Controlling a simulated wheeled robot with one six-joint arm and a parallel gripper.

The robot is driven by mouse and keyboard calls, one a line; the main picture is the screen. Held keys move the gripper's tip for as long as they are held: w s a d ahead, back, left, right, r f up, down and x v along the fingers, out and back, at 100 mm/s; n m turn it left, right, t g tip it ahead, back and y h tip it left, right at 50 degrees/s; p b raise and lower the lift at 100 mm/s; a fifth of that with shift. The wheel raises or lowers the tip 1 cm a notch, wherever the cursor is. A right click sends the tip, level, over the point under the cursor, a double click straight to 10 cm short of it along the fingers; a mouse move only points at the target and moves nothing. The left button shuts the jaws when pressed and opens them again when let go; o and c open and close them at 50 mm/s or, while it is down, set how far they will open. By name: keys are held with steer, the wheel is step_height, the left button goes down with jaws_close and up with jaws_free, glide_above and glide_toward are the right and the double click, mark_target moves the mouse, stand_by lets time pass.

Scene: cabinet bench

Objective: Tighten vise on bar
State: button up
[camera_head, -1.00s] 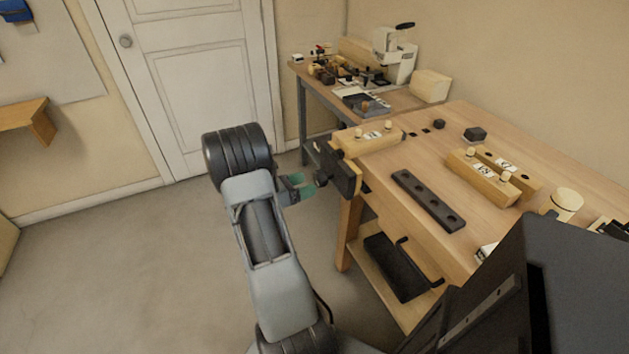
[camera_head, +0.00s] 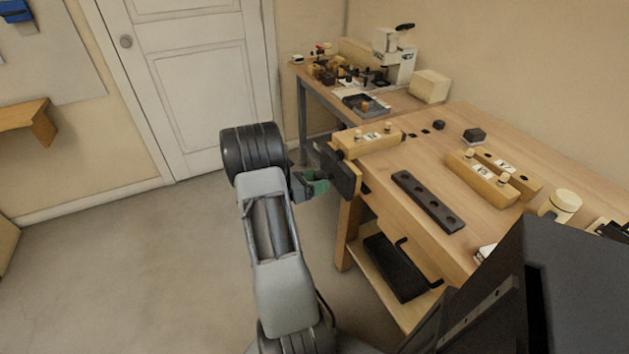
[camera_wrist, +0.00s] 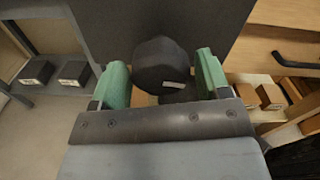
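The vise (camera_head: 338,172) is a dark plate-like jaw on the left end of the workbench. My gripper (camera_head: 314,183) is at the outer face of the vise. In the wrist view, its green fingers stand on either side of a round dark vise knob (camera_wrist: 161,65), with a visible gap on both sides. The gripper is open; the vise's screw is mostly hidden.
On the workbench (camera_head: 400,222) are a dark strip with holes (camera_head: 428,202), wooden blocks with pegs (camera_head: 482,178) and a cream cylinder (camera_head: 560,206). A black tray (camera_head: 394,268) is on the shelf below. A side table with tools stands behind. Floor at left is clear.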

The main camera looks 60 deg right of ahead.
steer(key=c, duration=0.6)
steer(key=shift+f+m+b, duration=0.1)
steer(key=shift+m+b, duration=0.2)
steer(key=shift+b, duration=0.15)
steer(key=shift+m, duration=0.3)
steer(key=shift+m+b, duration=0.9)
steer(key=shift+b, duration=0.2)
steer(key=shift+m+b, duration=1)
steer(key=shift+b, duration=0.05)
steer(key=shift+d+m+b, duration=0.1)
steer(key=shift+m+b, duration=0.75)
steer(key=shift+m, duration=0.05)
